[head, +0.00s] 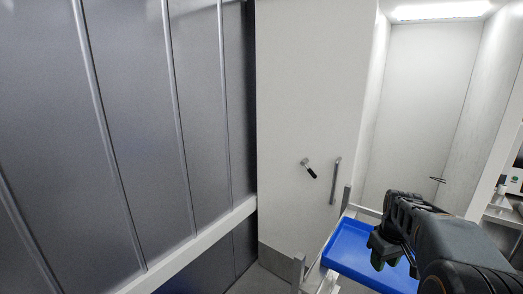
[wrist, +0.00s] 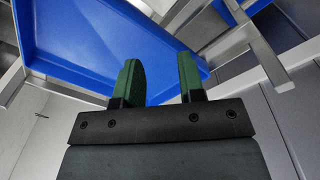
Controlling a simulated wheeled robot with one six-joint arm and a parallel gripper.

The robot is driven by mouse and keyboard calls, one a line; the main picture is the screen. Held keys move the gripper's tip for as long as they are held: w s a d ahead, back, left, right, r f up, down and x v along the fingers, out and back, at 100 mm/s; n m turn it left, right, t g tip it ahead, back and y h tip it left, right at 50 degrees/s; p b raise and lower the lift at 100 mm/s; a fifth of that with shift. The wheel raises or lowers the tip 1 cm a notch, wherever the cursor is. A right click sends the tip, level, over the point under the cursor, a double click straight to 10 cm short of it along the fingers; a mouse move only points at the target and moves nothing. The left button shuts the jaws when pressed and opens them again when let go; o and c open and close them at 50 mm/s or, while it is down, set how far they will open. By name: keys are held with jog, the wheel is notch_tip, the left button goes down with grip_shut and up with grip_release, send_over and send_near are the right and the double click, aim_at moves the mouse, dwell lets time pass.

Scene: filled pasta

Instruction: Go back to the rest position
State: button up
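My gripper (wrist: 160,80) shows in the wrist view with its two green fingers apart and nothing between them. In the head view my gripper (head: 386,258) is at the lower right, over the blue tray (head: 345,246). The blue tray also fills the top of the wrist view (wrist: 70,35), beyond the fingertips. I cannot tell how far the fingertips are from the tray.
The tray sits on a pale metal frame (head: 312,276). A white door (head: 310,100) with a handle stands behind it. Grey metal panels (head: 120,110) with a white rail fill the left. A lit white recess (head: 420,100) is at the right.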

jog(key=s+a+m+t+b, duration=0.1)
jog(key=s+a+t, duration=0.3)
jog(key=s+a, duration=0.9)
jog(key=a+m, duration=0.1)
jog(key=a, duration=0.2)
jog(key=shift+a+r+m, duration=0.25)
jog(key=shift+r+m, duration=0.05)
